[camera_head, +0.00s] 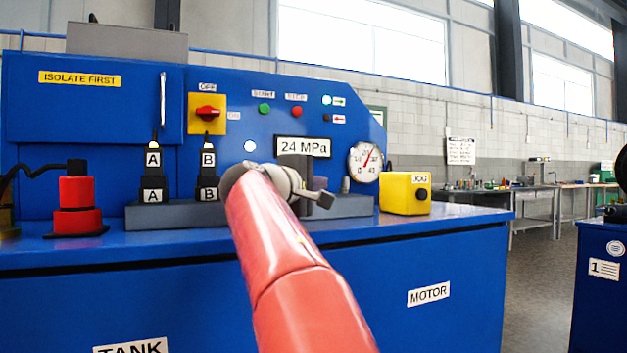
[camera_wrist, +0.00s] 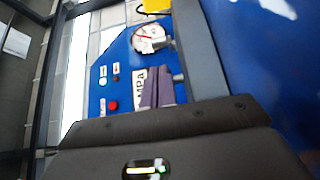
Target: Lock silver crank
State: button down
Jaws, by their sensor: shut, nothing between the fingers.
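My gripper (camera_head: 318,184) is at the end of my red arm, in front of the grey rail (camera_head: 350,204) and below the 24 MPa display. Its purple-grey fingers (camera_wrist: 155,86) are together and empty in the wrist view. A short silver upright post (camera_head: 346,185) stands on the rail just right of my gripper; it also shows in the wrist view (camera_wrist: 178,77), apart from the fingers. A long silver handle (camera_head: 162,100) is upright on the blue panel at left. I cannot tell which of these is the silver crank; my arm hides part of the rail.
Black levers marked A (camera_head: 153,174) and B (camera_head: 208,174) stand on the rail's left part. A red cylinder (camera_head: 76,205) is at left and a yellow JOG box (camera_head: 404,193) at right. The blue panel with its gauge (camera_head: 366,160) rises behind. Free room lies above the bench front.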

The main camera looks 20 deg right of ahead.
aim_at(343, 182)
jog(key=p+x, duration=0.1)
jog(key=x, duration=0.5)
jog(key=shift+p, duration=0.3)
jog(key=shift+s+d+n+t+y, duration=0.2)
jog(key=shift+d+n+t+y, duration=0.1)
jog(key=shift+t, duration=0.1)
jog(key=shift+s+d+n+t+y+b, duration=0.35)
jog(key=shift+n+t+y, duration=0.25)
jog(key=shift+t, duration=0.1)
